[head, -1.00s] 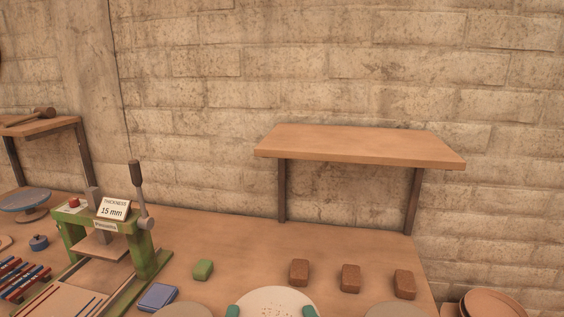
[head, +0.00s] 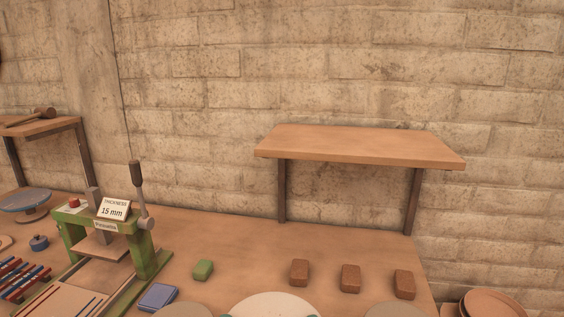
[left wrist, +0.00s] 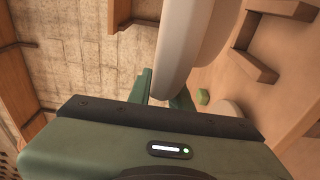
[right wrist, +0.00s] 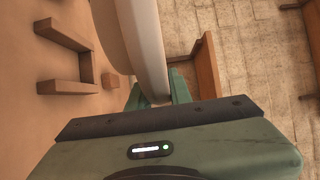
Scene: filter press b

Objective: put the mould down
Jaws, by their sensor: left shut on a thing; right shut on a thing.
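The mould (head: 272,304) is a pale, round, thick-rimmed piece at the bottom edge of the head view, partly cut off. In the left wrist view the mould (left wrist: 178,50) passes between the green fingers of my left gripper (left wrist: 160,92), which is shut on its rim. In the right wrist view the mould (right wrist: 146,45) is likewise between the fingers of my right gripper (right wrist: 157,92), shut on the opposite side. Only slivers of green fingers show in the head view. Whether the mould touches the bench below is hidden.
The wooden bench (head: 235,240) holds a green press (head: 105,235) at left, a blue block (head: 158,297), a green block (head: 203,270) and three brown blocks (head: 350,278). Pale discs flank the mould. Terracotta dishes (head: 495,303) sit at right. A wall shelf (head: 360,146) is empty.

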